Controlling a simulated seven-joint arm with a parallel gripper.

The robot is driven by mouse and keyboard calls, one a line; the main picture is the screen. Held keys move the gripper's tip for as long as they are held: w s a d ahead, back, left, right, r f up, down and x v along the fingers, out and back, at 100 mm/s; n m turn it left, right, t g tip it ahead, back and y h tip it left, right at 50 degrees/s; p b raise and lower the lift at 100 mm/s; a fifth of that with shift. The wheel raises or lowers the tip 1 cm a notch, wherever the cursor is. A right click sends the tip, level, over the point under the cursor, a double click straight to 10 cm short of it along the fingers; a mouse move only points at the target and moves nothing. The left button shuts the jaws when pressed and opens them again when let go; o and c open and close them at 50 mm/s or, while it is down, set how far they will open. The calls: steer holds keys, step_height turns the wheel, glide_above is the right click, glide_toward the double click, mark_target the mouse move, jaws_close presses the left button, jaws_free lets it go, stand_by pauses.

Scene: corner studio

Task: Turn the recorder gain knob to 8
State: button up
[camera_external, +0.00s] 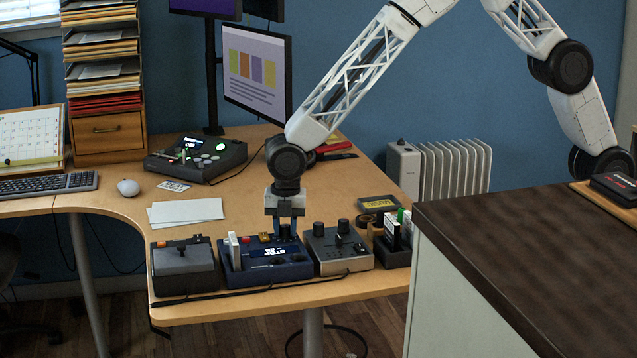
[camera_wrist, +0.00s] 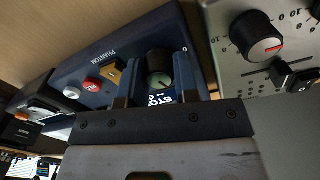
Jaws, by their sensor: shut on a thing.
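The blue recorder (camera_external: 235,277) sits near the front edge of the desk with a lit display (camera_external: 268,252). The display reads STOP or similar; its other line is too small to read. My gripper (camera_external: 285,232) points down at the recorder's back right, shut on the dark gain knob. I cannot read the knob's setting.
A grey box with several knobs (camera_external: 340,262) stands close on the right; its numbered dial (camera_wrist: 255,36) shows in the wrist view. A dark grey box with a lever (camera_external: 184,270) stands on the left.

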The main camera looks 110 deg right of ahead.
mark_target(285, 226)
steer(key=shift+m, duration=0.4)
steer(key=m, duration=1.3)
steer(key=shift+w, duration=0.1)
stand_by(0.5)
steer(key=o, duration=0.7)
steer(key=shift+c, duration=0.2)
steer(key=shift+r, duration=3.9)
